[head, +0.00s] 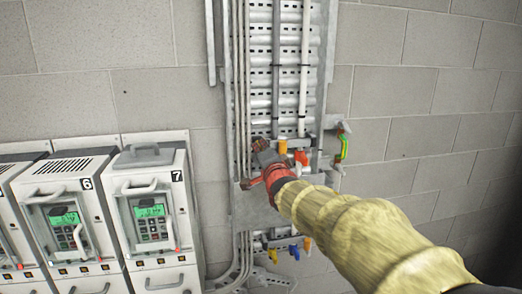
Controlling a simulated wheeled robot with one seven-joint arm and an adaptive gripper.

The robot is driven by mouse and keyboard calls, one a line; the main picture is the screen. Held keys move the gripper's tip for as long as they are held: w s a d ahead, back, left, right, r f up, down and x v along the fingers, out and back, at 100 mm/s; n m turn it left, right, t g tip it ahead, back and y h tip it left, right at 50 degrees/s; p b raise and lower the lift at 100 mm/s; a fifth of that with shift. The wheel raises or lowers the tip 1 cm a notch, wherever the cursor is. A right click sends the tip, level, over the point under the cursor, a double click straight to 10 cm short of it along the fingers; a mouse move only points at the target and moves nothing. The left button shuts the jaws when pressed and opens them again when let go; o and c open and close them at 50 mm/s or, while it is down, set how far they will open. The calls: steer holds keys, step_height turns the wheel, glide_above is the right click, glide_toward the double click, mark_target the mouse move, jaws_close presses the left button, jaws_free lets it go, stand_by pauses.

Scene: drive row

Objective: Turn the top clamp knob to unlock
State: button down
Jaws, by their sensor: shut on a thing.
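My gripper (258,163), red and dark grey, is at the cable tray (262,95) on the block wall, at the end of my arm in its tan sleeve. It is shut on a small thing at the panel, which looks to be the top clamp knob. The fingers hide most of that knob, so I cannot tell how far it is turned. Orange-tipped fittings (301,158) sit just right of my gripper, at the lower ends of the vertical pipes.
Grey drive cabinets, including number 7 (150,212) and number 6 (66,220), stand at the lower left. Blue and orange fittings (294,251) hang below my arm. A green and yellow wire (343,147) is at the right. The right wall is bare.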

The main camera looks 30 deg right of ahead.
steer(key=shift+f+n+b, duration=0.15)
steer(key=shift+n+b, duration=0.15)
steer(key=shift+b, duration=0.4)
steer(key=n+b, duration=0.9)
steer(key=b, duration=0.2)
steer(key=shift+n+b, duration=0.65)
steer(key=shift+n, duration=1.15)
steer(key=c, duration=1.9)
jaws_free()
